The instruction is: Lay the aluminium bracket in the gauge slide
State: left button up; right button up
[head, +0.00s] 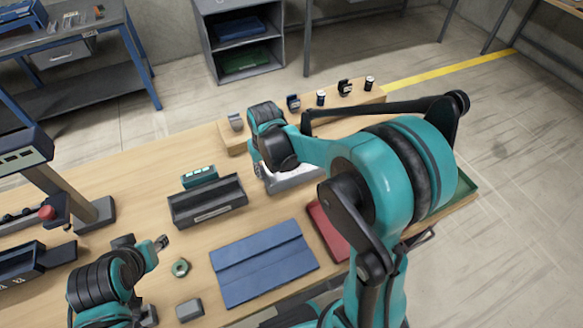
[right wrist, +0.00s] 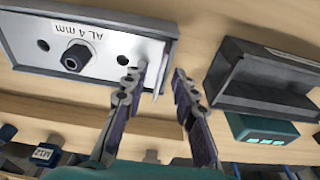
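The aluminium bracket, as I take it, is the pale plate marked AL 4 mm (right wrist: 100,52) with dark holes and a black knob, in a grey tray (right wrist: 30,55). In the head view the pale piece (head: 292,180) is partly hidden by my right arm. My right gripper (right wrist: 160,74) is open at the plate's right edge, a finger on each side of a pale upright strip; contact is unclear. The gauge slide appears to be the black trough (head: 209,207) with a teal display, also in the right wrist view (right wrist: 262,85); it looks empty. My left gripper (head: 161,243) is small at lower left.
A blue mat (head: 263,262) lies in front, with a red tray (head: 325,228) to its right. A green nut (head: 180,267) and a grey block (head: 190,309) lie near the left gripper. A wooden block (head: 233,138) and small parts stand at the back.

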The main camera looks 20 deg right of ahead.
grip_shut()
jog(key=shift+r, duration=0.1)
